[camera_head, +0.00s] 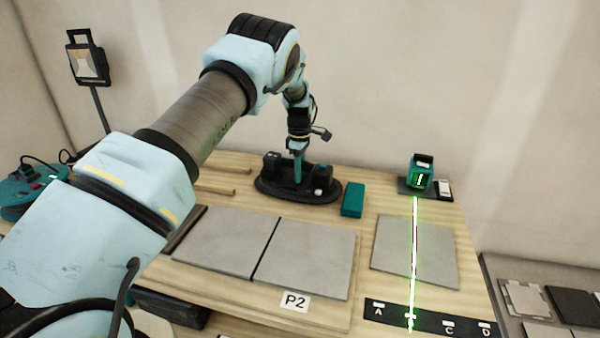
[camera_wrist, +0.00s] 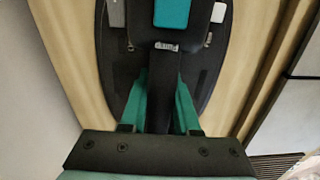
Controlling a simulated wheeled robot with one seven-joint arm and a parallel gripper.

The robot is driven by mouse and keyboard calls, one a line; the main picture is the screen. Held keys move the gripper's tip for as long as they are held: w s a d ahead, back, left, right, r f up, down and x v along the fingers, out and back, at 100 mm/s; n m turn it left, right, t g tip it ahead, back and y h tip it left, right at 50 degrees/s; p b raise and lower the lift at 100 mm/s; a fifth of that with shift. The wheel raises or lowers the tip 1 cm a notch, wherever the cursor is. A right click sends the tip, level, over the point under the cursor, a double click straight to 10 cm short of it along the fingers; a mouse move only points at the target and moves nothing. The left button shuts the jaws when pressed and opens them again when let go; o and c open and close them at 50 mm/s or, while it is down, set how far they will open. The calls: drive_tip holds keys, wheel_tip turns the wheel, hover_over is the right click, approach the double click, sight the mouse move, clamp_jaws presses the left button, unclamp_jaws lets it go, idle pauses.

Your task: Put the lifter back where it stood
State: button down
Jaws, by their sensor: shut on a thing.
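The lifter (camera_head: 322,193) is a dark oval plate with black upright parts on top, at the back of the wooden table in the head view. In the wrist view its oval base (camera_wrist: 210,85) lies beneath my fingers, with a teal block and a pale block on it. My gripper (camera_head: 298,172) reaches down to its middle. In the wrist view my gripper (camera_wrist: 160,95) has its green fingers on both sides of the lifter's black handle bar, shut on it. The base appears level at the tabletop; I cannot tell whether it touches the wood.
A teal box (camera_head: 352,200) stands just right of the lifter. Wooden strips (camera_head: 215,190) lie left. Grey tiles (camera_head: 310,255) are in front, by a P2 label (camera_head: 295,302). A laser level (camera_head: 421,173) throws a green line over another tile (camera_head: 390,245) and a lettered strip (camera_head: 430,322).

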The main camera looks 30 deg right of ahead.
idle(0.3)
drive_tip(key=c, duration=0.6)
unclamp_jaws()
drive_tip(key=shift+o, duration=0.2)
